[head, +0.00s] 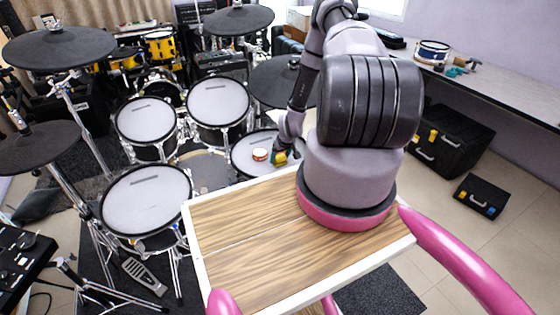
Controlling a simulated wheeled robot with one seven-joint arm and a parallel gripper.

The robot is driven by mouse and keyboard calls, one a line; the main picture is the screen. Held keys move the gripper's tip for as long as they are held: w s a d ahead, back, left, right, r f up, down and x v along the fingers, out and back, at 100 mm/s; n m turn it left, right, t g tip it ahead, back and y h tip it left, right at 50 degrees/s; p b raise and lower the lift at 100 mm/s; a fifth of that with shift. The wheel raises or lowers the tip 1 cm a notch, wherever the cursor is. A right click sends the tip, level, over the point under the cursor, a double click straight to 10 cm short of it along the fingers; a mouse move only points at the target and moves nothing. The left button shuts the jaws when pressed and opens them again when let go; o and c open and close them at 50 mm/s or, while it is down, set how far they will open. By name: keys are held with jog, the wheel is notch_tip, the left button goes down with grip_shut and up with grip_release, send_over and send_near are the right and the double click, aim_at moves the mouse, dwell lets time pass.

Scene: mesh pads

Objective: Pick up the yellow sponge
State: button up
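A small yellow and green block (280,158), which looks like the yellow sponge, shows at the right part of a round white mesh pad (240,165). My gripper (286,152) is at the end of my arm, right at the block and partly in front of it. The fingers are small and dark in this view. I cannot tell whether they are apart or closed on the block, or whether the block rests on the pad.
A small round red and white object (260,154) sits on the same pad, just left of the block. Other drum pads (218,98) and dark cymbals (238,20) stand close around. A bare wooden board (240,235) lies in front. A long counter (490,82) runs at right.

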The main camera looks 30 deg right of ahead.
aim_at(280, 156)
jog(key=c, duration=0.4)
jog(key=shift+r, duration=0.1)
notch_tip(280, 156, up, 10)
jog(key=shift+f, duration=0.1)
